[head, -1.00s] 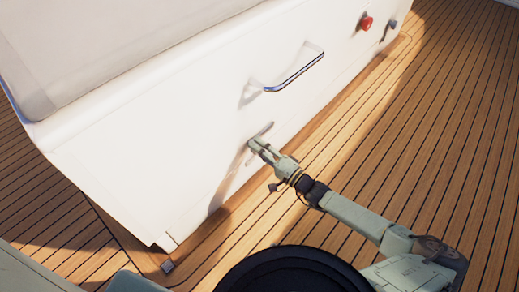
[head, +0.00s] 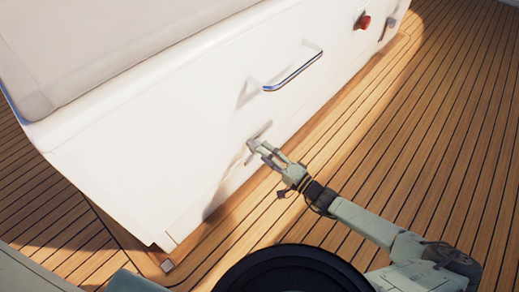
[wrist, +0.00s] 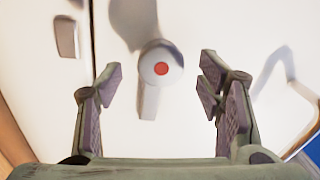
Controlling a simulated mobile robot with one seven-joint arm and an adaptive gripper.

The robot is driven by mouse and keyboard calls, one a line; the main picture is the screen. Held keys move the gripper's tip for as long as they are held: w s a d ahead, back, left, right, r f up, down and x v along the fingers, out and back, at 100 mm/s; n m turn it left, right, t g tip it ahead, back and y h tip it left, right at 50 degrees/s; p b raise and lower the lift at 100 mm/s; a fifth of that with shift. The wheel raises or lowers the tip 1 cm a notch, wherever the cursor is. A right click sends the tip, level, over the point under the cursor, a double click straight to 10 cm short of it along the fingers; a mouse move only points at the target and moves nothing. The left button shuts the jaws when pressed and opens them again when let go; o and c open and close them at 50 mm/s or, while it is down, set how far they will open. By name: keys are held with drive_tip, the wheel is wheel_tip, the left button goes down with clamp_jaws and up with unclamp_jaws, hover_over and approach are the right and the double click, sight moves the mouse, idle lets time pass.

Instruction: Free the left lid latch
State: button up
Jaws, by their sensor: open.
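The left lid latch (head: 253,145) is a small grey fitting low on the white hatch front, below and left of the chrome handle. In the wrist view the latch (wrist: 151,95) has a round head with a red dot and a short lever pointing down in the picture. My gripper (head: 265,152) is at the latch, and in the wrist view my gripper (wrist: 160,78) is open, with one finger on each side of the latch. I see a gap between each finger and the latch. Nothing is held. The fingertips partly cover the latch in the head view.
A chrome handle (head: 293,72) stands out from the white hatch front (head: 190,120). A red knob (head: 363,21) and another small fitting (head: 388,27) are at the far right end. A grey rectangular piece (wrist: 66,35) is at the wrist view's upper left. Teak deck (head: 440,130) lies clear to the right.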

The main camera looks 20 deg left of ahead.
drive_tip(key=v, duration=0.8)
drive_tip(key=shift+d, duration=0.2)
